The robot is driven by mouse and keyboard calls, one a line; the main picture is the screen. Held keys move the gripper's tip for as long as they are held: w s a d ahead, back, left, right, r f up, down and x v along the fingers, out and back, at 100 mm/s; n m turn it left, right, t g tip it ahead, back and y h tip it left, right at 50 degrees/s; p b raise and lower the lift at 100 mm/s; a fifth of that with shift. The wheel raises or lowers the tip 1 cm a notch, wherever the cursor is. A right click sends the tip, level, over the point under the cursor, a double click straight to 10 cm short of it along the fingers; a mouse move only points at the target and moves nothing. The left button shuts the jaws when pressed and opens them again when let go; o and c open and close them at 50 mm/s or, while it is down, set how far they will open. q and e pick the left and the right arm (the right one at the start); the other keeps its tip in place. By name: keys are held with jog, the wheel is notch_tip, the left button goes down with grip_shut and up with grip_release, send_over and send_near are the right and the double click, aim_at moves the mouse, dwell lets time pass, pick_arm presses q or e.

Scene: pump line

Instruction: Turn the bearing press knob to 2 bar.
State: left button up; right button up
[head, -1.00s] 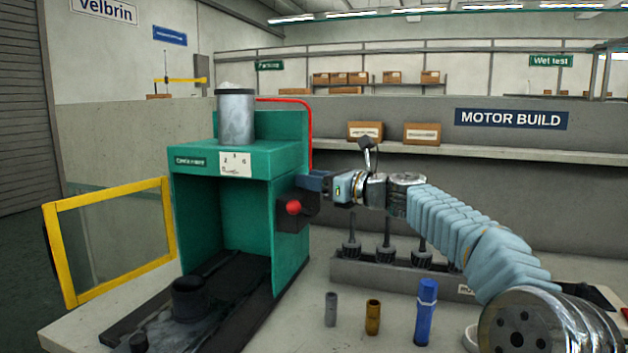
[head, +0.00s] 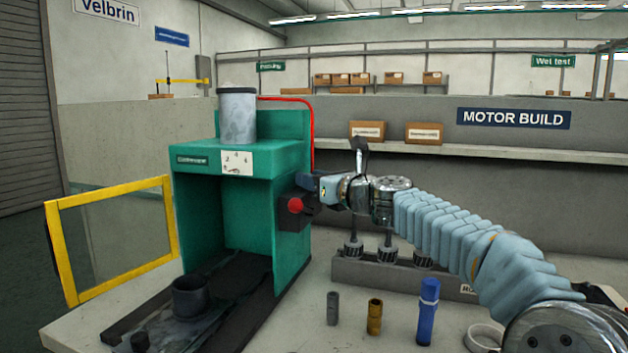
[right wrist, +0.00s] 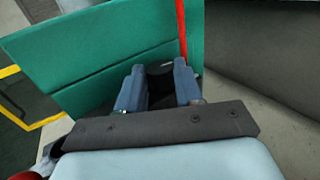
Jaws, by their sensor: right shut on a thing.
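The green bearing press (head: 205,155) stands on the bench at left, with a white scale plate (head: 237,162) on its front; its marks are too small to read surely. My right gripper (head: 308,182) is at the press's right side, just above a dark box with a red button (head: 295,205). In the right wrist view its two blue-grey fingers (right wrist: 160,88) are shut on a black knob (right wrist: 159,69) beside the green wall. The knob is mostly hidden by the gripper in the head view. My left gripper is not in view.
A yellow-framed guard (head: 112,240) stands open at left. A red hose (head: 312,130) runs down the press's right side. A grey sleeve (head: 332,308), a brass sleeve (head: 374,316) and a blue tube (head: 427,312) stand in front of a grey rack (head: 360,272) under my right arm.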

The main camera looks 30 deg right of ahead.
jog(key=o, duration=1)
jog(key=shift+o, duration=0.2)
